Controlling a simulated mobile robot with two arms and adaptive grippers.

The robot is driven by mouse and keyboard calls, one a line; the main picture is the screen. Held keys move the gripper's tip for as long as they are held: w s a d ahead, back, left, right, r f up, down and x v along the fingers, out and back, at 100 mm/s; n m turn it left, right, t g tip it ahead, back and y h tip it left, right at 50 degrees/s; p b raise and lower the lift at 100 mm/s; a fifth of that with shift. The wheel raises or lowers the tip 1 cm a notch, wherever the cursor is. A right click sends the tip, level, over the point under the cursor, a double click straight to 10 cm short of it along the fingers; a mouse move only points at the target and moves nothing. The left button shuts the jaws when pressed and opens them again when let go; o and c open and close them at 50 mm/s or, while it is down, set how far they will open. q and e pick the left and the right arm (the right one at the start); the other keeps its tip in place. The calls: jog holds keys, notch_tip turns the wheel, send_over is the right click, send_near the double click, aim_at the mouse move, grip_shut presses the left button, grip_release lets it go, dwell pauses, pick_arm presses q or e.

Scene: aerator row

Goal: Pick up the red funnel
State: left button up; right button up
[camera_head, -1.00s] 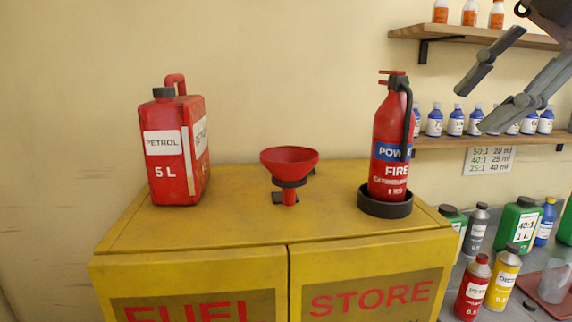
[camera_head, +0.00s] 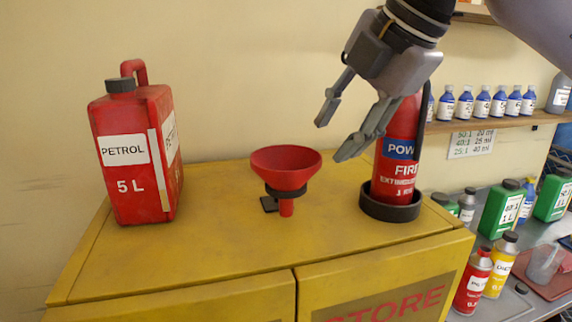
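The red funnel (camera_head: 286,168) stands upright, wide mouth up, in a dark ring holder (camera_head: 270,203) on top of the yellow cabinet (camera_head: 225,245). Its spout shows below the ring. My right gripper (camera_head: 328,140) comes in from the upper right, its two fingers spread with nothing between them. The fingertips point down and left, above and to the right of the funnel's rim, and look apart from it. My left gripper is not in view.
A red petrol can (camera_head: 140,150) stands left of the funnel on the cabinet. A fire extinguisher (camera_head: 397,170) stands close on the right in a black base, partly behind my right gripper. Bottles crowd the bench and shelf at right. Cabinet top in front is clear.

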aim_at(306, 172)
jog(key=p+x, duration=0.1)
jog(key=x, duration=0.2)
jog(key=p+x, duration=0.2)
jog(key=x, duration=0.1)
jog(key=p+x, duration=0.1)
jog(key=x, duration=0.3)
jog(key=shift+w+a+r, duration=0.1)
jog(key=shift+a+r, duration=0.1)
jog(key=shift+a, duration=0.1)
jog(key=shift+w+a+f, duration=0.15)
jog(key=shift+w+f, duration=0.05)
jog(key=shift+f, duration=0.25)
jog(key=shift+s, duration=0.1)
jog(key=shift+c, duration=1.4)
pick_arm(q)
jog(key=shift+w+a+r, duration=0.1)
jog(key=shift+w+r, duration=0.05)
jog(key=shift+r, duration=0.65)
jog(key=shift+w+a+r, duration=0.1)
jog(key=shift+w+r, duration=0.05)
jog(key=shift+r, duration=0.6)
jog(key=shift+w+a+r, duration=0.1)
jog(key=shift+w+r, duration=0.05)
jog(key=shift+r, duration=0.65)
pick_arm(e)
grip_shut()
